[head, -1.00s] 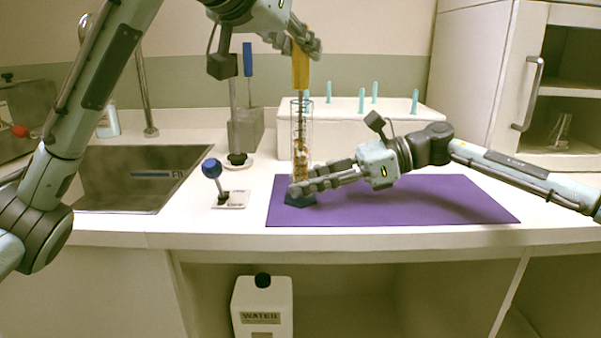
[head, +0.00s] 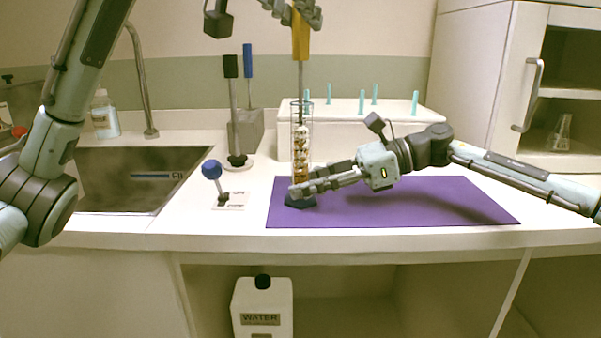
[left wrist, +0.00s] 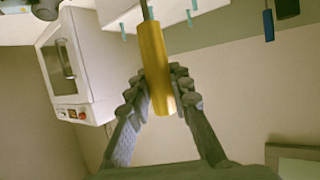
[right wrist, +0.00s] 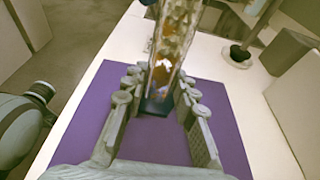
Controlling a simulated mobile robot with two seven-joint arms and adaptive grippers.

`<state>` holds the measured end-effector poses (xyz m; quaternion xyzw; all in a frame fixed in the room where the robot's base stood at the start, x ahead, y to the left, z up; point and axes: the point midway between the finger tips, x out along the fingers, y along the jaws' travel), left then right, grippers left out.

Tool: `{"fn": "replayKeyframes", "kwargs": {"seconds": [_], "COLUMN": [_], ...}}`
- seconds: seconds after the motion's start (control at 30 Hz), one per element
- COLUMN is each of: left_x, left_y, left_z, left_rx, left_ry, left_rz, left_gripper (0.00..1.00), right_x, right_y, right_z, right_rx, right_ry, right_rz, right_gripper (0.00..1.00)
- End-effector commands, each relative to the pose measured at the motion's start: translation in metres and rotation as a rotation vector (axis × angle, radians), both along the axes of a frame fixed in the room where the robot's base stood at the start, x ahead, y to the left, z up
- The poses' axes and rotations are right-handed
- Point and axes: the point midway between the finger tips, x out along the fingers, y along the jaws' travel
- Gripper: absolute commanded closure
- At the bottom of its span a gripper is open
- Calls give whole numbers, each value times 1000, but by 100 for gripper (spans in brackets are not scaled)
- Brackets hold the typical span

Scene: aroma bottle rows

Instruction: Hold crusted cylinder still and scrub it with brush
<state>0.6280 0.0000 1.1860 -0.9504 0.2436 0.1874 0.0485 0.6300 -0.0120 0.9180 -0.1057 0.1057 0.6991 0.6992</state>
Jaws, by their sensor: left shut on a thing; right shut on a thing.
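The clear crusted cylinder (head: 302,135) stands upright on a dark blue base (head: 299,202) at the left part of the purple mat (head: 420,200). Brown and whitish crust shows inside it, also in the right wrist view (right wrist: 172,45). My right gripper (head: 300,188) is shut around the cylinder low down, just above its base. My left gripper (head: 301,18) is shut on the yellow handle of the brush (head: 300,42), above the cylinder; the handle also shows in the left wrist view (left wrist: 156,65). The brush's thin shaft points down into the cylinder's mouth; its lower part is hard to make out.
A white drying box with teal pegs (head: 370,112) stands behind the mat. The mat's right side is clear.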

Motion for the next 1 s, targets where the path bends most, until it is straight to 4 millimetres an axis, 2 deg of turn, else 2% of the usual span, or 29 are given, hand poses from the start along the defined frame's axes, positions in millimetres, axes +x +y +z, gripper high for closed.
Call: {"fn": "replayKeyframes", "kwargs": {"seconds": [0.3, 1.0], "left_x": [0, 0], "left_y": [0, 0], "left_z": [-2, -45], "left_rx": [0, 0], "left_ry": [1, 1], "left_rz": [0, 0], "left_gripper": [100, 100], "right_x": [0, 0], "right_y": [0, 0], "right_z": [0, 0], "right_rx": [0, 0], "right_ry": [0, 0], "right_rz": [0, 0], "right_gripper": [89, 89]}}
